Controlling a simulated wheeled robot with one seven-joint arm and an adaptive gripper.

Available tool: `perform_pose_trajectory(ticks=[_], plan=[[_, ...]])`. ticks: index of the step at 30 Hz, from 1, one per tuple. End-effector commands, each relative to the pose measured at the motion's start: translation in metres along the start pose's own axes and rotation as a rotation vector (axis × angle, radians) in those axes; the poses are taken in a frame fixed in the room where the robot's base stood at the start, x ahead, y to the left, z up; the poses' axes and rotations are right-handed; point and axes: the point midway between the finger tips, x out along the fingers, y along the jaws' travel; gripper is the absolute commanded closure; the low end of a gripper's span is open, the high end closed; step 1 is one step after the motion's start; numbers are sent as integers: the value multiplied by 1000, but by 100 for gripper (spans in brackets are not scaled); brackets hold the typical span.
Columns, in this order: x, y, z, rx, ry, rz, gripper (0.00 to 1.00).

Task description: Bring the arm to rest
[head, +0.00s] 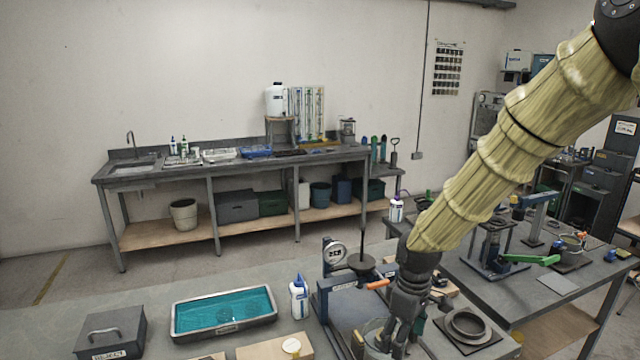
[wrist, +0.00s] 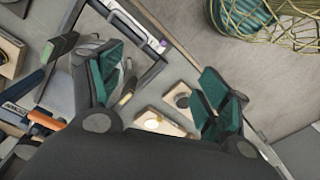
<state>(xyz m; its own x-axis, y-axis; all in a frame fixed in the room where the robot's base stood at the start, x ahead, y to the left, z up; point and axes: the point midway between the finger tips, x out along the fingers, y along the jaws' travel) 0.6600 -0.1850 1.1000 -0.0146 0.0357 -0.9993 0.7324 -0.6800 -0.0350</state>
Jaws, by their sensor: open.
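My arm, in a pale yellow sleeve, comes down from the upper right of the head view. My gripper (head: 385,338) hangs low over the front bench, pointing down, right beside a blue-framed device with a round gauge (head: 335,252) and an orange-tipped lever (head: 378,284). In the wrist view, the two green-padded fingers of my gripper (wrist: 160,88) stand wide apart. Nothing is held between them. Bench items show in the gap below. The head view does not show clearly whether the fingertips touch anything on the bench.
The front bench holds a teal-filled tray (head: 222,312), a grey box (head: 110,332), a white bottle (head: 299,297) and a dark ring on a plate (head: 468,326). A right-hand table bears a green lever (head: 530,259). A sink bench (head: 240,165) stands along the back wall. Open floor lies between.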

Motion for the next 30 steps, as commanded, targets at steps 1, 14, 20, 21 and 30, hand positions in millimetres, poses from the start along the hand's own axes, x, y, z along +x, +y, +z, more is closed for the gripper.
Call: perform_pose_trajectory(ticks=[1,14,20,21,30], plan=[[14,-3,2,11,0,-8,24],[166,-49,41,216,31,-76,24],[253,-84,79,368,40,-95,24],[268,-92,88,398,40,-96,24],[367,-149,165,621,26,-75,24]])
